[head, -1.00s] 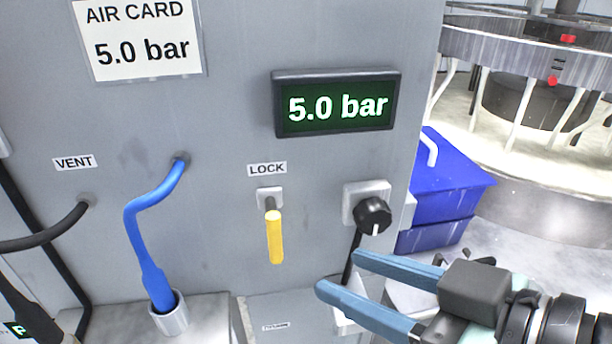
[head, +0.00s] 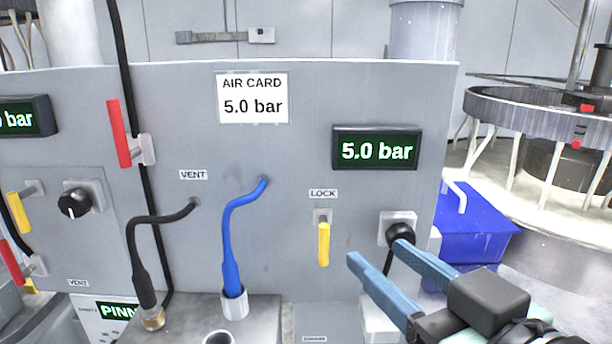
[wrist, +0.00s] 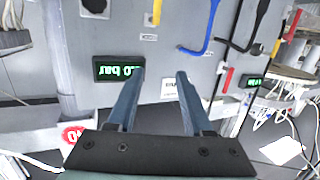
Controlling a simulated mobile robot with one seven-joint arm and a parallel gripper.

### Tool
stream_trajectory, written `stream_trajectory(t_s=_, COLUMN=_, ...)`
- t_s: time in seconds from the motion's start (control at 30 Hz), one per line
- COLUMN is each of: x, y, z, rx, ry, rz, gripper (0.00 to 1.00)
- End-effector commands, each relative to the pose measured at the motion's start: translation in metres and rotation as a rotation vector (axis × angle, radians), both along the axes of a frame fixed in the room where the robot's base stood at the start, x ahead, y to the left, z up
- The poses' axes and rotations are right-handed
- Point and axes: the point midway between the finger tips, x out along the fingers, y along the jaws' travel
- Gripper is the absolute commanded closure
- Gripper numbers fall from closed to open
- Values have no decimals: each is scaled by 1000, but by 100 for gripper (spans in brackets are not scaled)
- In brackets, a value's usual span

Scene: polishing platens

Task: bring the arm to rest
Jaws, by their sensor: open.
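My gripper (head: 376,250) is open and empty at the lower right of the head view, in front of the grey panel (head: 300,90). Its two blue fingers are apart. The upper fingertip overlaps the lower edge of the black knob (head: 400,234) in the picture; I cannot tell whether they touch. In the wrist view my gripper (wrist: 160,73) has nothing between its fingers, and the panel appears upside down beyond it. The lit display (head: 376,151) and the air card (head: 252,98) both read 5.0 bar.
The yellow LOCK handle (head: 323,244) hangs down left of my gripper. A blue hose (head: 229,240) and a black VENT hose (head: 137,255) run down to fittings. A red handle (head: 119,134) is further left. A blue bin (head: 470,225) and round platen machine (head: 560,105) stand right.

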Motion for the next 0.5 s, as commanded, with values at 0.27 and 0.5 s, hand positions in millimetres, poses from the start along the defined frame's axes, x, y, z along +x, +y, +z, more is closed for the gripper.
stream_trajectory(t_s=0.27, x=23, y=39, z=123, rx=106, ry=-436, rz=-211, gripper=49)
stream_trajectory(t_s=0.5, x=-21, y=72, z=211, rx=170, ry=-825, rz=-300, gripper=49)
